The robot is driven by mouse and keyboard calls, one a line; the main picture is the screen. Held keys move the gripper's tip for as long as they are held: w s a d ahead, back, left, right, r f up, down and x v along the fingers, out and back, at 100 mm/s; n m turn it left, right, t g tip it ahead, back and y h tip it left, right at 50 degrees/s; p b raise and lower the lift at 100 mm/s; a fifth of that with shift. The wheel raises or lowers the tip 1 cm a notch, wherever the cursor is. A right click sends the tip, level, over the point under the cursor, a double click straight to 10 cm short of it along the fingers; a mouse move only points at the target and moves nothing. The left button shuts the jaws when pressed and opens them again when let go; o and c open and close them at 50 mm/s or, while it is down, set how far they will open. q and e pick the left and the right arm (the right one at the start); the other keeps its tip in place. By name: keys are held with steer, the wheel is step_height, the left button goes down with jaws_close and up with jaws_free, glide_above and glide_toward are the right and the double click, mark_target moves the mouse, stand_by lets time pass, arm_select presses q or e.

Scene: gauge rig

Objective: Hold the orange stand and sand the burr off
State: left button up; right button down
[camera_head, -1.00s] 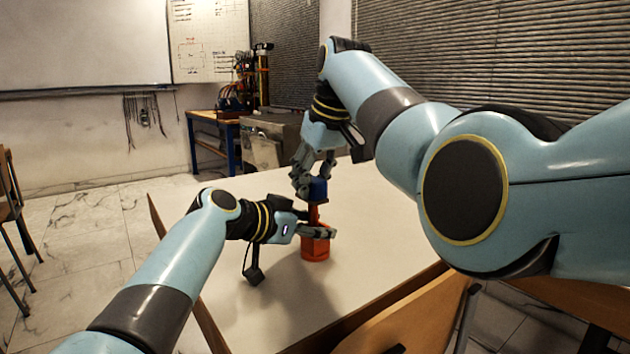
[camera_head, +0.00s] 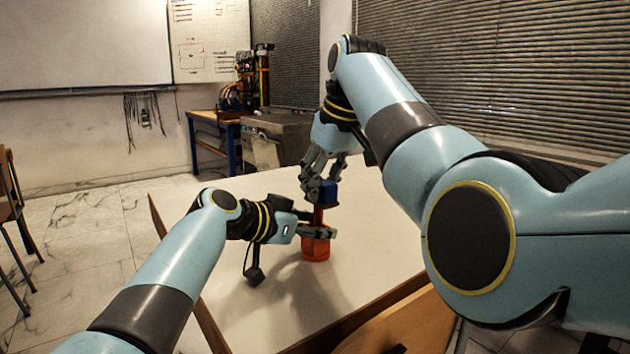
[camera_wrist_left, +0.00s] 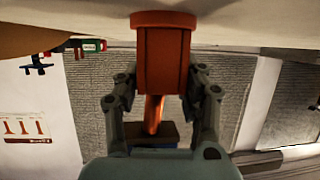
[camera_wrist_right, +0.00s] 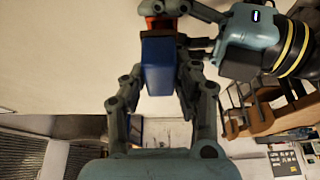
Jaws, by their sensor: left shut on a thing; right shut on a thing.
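The orange stand (camera_head: 316,247) is upright on the white table, with a narrow orange post on top. My left gripper (camera_head: 318,232) is shut on the stand's body from the side. The left wrist view shows the stand (camera_wrist_left: 164,55) between both fingers, with the post (camera_wrist_left: 153,113) beyond it. My right gripper (camera_head: 318,188), above the stand, is shut on a blue block (camera_head: 328,192) with a dark underside. The block (camera_wrist_right: 158,65) also shows in the right wrist view. It is at the post's top; whether they touch I cannot tell. I cannot make out the burr.
The white table (camera_head: 230,285) is otherwise clear around the stand. A blue-legged bench (camera_head: 215,122) with equipment stands behind it. A wooden chair (camera_head: 12,205) is at the far left.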

steer(key=shift+s+a+f, duration=0.15)
steer(key=shift+s+f, duration=0.1)
steer(key=shift+s, duration=0.15)
steer(key=shift+a, duration=0.1)
steer(key=shift+w+a, duration=0.4)
steer(key=shift+w, duration=0.25)
steer(key=shift+w+a, duration=0.35)
steer(key=shift+w, duration=0.3)
steer(key=shift+d, duration=0.1)
